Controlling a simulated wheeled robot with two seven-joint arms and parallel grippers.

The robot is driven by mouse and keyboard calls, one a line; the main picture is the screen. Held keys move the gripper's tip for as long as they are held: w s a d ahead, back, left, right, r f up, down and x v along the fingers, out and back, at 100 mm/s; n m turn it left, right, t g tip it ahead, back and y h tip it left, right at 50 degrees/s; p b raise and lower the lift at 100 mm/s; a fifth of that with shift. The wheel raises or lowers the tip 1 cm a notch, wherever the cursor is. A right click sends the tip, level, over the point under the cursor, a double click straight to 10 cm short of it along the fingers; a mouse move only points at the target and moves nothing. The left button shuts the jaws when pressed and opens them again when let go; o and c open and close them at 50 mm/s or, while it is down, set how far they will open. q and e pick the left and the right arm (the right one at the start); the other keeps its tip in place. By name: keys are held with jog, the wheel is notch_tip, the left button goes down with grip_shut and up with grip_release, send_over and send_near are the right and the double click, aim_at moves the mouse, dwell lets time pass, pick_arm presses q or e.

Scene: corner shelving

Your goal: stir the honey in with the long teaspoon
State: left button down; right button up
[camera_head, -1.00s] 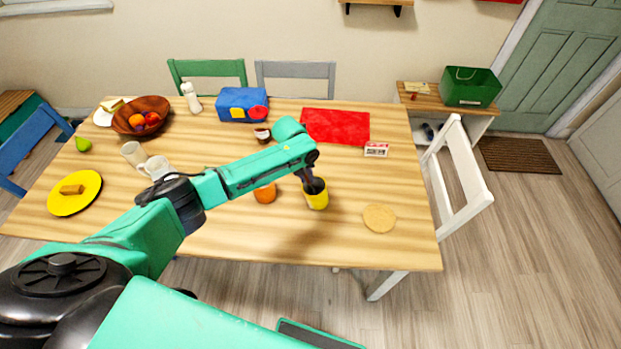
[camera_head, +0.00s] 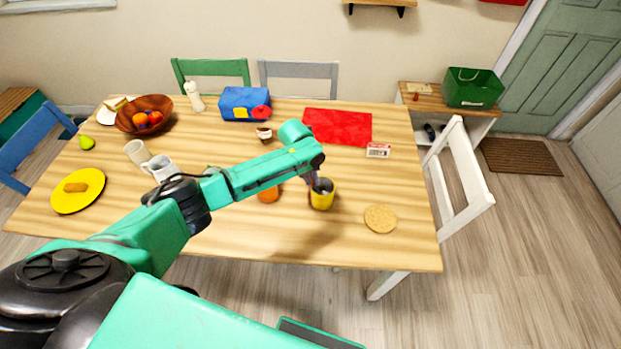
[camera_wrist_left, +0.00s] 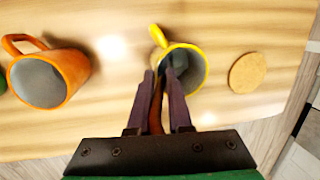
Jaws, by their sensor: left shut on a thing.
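A yellow mug (camera_head: 322,200) stands upright near the front edge of the table; its grey inside shows in the left wrist view (camera_wrist_left: 192,62). My left gripper (camera_head: 317,184) points down at the mug from above. In the left wrist view its fingers (camera_wrist_left: 167,88) are closed around a thin reddish-brown thing (camera_wrist_left: 156,118), which looks like the handle of the long teaspoon. The fingertips overlap the mug's opening, and the spoon's lower end is hidden. I cannot make out honey in the mug. My right gripper is not in view.
An orange mug (camera_wrist_left: 52,78) stands left of the yellow mug and a round cork coaster (camera_head: 380,219) lies to its right. A small box (camera_head: 378,150), a red mat (camera_head: 338,126) and a small dark-and-white jar (camera_head: 264,134) are behind.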

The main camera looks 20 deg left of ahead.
pick_arm(q)
jog(key=r+p, duration=0.2)
jog(key=a+r+p, duration=0.1)
jog(key=r+p, duration=0.2)
jog(key=shift+s+a+r, duration=0.1)
jog(key=shift+s+r, duration=0.05)
jog(key=shift+s, duration=0.05)
jog(key=r, duration=0.2)
jog(key=a+r+p, duration=0.1)
jog(key=r, duration=0.1)
jog(key=shift+s+a, duration=0.1)
jog(key=shift+s, duration=0.1)
dwell(0.5)
jog(key=shift+r, duration=0.1)
notch_tip(320, 180, up, 5)
jog(key=shift+f, duration=0.1)
dwell(0.6)
